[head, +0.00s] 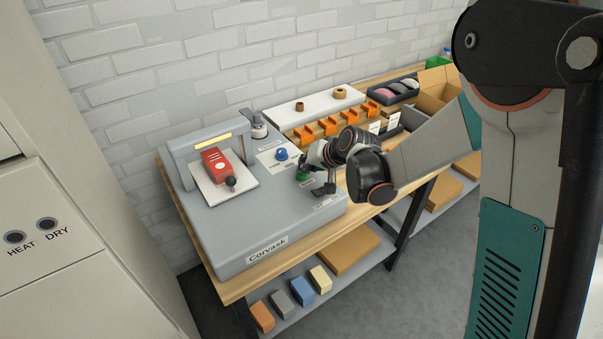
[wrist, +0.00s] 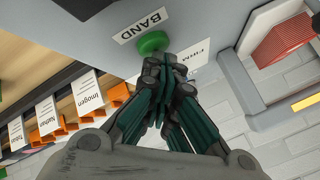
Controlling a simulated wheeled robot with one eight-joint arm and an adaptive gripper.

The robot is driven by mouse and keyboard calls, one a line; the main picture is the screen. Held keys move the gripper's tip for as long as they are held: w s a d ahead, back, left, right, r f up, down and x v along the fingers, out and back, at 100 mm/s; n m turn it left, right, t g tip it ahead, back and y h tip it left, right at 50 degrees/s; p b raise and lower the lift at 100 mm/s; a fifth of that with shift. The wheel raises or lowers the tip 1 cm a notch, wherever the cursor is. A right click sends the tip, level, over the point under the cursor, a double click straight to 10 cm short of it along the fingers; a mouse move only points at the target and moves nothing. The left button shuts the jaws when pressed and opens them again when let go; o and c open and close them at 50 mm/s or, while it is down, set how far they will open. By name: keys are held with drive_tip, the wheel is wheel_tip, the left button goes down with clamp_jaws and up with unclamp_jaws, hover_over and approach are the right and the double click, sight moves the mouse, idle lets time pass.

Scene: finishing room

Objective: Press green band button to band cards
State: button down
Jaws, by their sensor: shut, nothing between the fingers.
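The green band button (wrist: 153,41) sits on the grey banding machine, beside its BAND label. In the head view the green button (head: 302,176) is partly covered by my gripper. My gripper (wrist: 169,60) is shut and empty, its fingertips right beside the button's edge; I cannot tell whether they touch it. In the head view my gripper (head: 312,158) reaches in over the machine from the right. The grey banding machine (head: 240,218), marked Corvask, stands on a wooden bench. A red card pack (head: 215,160) lies on its white plate under the arch; it also shows in the wrist view (wrist: 280,40).
A blue knob (head: 281,154) sits on the machine just left of my gripper. Orange holders (head: 328,126) with name cards stand behind. A dark tray (head: 396,89) and an open cardboard box (head: 436,88) are farther along the bench.

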drive_tip(key=shift+r+p, duration=0.5)
drive_tip(key=shift+r, duration=0.4)
drive_tip(key=shift+r, duration=0.1)
wheel_tip(320, 180, up, 5)
drive_tip(key=p, duration=0.3)
idle(0.6)
drive_tip(key=s+d+r+h, duration=0.2)
drive_tip(key=s+d+r, duration=0.45)
drive_tip(key=s, duration=0.45)
drive_tip(key=s+d+r+h, duration=0.2)
drive_tip(key=s+d+r, duration=0.5)
drive_tip(key=s, duration=0.4)
drive_tip(key=s+d+f+n+h, duration=0.1)
drive_tip(key=s+d+f+h, duration=0.1)
drive_tip(key=s+d, duration=0.3)
drive_tip(key=s, duration=0.4)
drive_tip(key=shift+s+f, duration=0.15)
drive_tip(key=shift+s, duration=0.1)
idle(2.1)
